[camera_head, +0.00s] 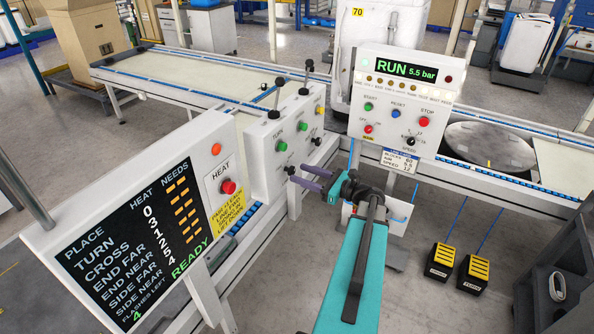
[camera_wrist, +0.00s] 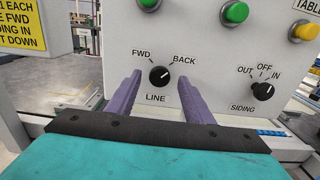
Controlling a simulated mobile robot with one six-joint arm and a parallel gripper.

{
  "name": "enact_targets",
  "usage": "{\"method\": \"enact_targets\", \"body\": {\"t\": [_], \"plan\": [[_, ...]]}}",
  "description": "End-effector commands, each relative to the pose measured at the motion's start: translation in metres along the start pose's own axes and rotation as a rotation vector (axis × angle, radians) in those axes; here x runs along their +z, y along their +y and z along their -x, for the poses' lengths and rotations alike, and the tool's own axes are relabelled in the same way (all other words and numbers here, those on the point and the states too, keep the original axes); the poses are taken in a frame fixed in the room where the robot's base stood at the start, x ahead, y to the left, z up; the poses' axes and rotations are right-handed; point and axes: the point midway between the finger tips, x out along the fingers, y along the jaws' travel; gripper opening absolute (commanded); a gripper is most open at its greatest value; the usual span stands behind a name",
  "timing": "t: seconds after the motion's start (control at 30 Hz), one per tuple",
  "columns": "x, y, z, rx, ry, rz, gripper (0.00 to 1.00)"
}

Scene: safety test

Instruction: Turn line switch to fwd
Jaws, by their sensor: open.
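The line switch (camera_wrist: 159,76) is a round black knob on a white panel, labelled LINE, with FWD at upper left and BACK at upper right. Its pale mark appears to point up and right, towards BACK. In the head view the knob (camera_head: 292,170) is small, low on the white control box (camera_head: 262,160). My gripper (camera_wrist: 160,82) is open, its purple fingers on the left and right of the knob in the wrist view. I cannot tell whether they touch the panel. In the head view my gripper (camera_head: 297,176) is close in front of the box.
The siding switch (camera_wrist: 263,91) is right of the line switch, with green buttons (camera_wrist: 235,12) above. Two black levers (camera_head: 279,90) stand on the box. A HEAT display board (camera_head: 130,235) is at left, a RUN panel (camera_head: 405,95) at right. Yellow-topped pedals (camera_head: 440,258) are on the floor.

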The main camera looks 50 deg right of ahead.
Motion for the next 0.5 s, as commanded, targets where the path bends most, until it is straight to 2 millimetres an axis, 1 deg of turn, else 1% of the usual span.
{"method": "enact_targets", "body": {"t": [0.03, 0.2, 0.33, 0.5], "plan": [[0.001, 0.000, -0.007, 0.002, 0.000, 0.000, 0.47], [0.001, 0.000, -0.023, 0.001, 0.001, 0.000, 0.47], [0.000, 0.000, -0.029, 0.000, 0.001, 0.001, 0.47], [0.000, 0.000, -0.031, -0.001, 0.000, 0.001, 0.47]]}}
